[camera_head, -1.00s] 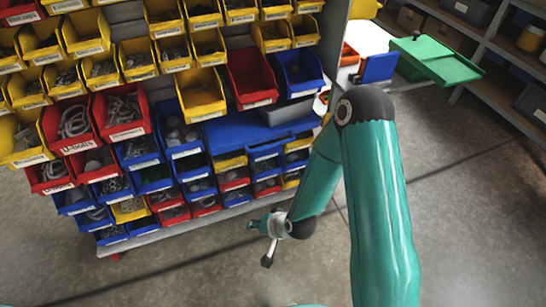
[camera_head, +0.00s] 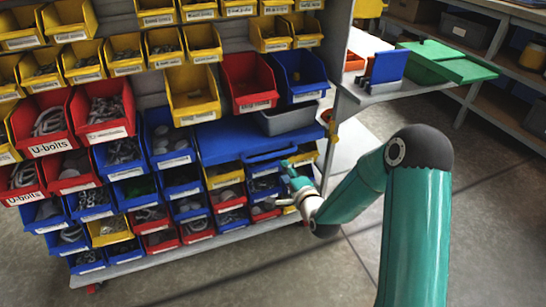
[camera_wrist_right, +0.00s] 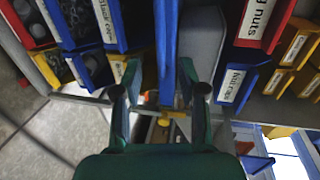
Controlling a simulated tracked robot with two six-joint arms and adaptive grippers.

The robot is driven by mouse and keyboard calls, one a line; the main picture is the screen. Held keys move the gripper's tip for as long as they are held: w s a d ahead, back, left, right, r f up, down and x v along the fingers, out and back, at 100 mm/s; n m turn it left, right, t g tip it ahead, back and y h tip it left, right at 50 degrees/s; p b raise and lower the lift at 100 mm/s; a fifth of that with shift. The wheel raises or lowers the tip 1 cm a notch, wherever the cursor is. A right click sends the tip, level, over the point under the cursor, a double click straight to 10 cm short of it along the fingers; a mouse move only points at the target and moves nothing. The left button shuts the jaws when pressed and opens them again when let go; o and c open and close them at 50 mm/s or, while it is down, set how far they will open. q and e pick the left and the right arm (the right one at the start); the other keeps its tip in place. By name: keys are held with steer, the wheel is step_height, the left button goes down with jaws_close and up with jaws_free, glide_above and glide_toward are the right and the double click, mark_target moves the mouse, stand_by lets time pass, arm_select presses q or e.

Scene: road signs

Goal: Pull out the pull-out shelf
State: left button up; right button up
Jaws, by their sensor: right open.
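The pull-out shelf is a flat blue panel (camera_head: 232,134) in the bin rack, with a raised blue front edge like a handle (camera_head: 270,156). It sits below the yellow, red and blue bins and above the small bins. My right gripper (camera_head: 286,184) is open at the right front of the shelf, close to its front edge. In the right wrist view, a blue upright strip that looks like the shelf's edge (camera_wrist_right: 168,50) runs between the spread fingers (camera_wrist_right: 158,92). I cannot tell whether the fingers touch it. My left gripper is out of view.
Small labelled bins (camera_head: 225,172) lie just under the shelf. The floor in front is clear.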

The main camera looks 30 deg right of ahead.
mark_target(273, 156)
steer(key=b+x, duration=0.1)
steer(key=x, duration=1)
steer(key=shift+w+f, duration=0.15)
steer(key=shift+w, duration=0.2)
jaws_close()
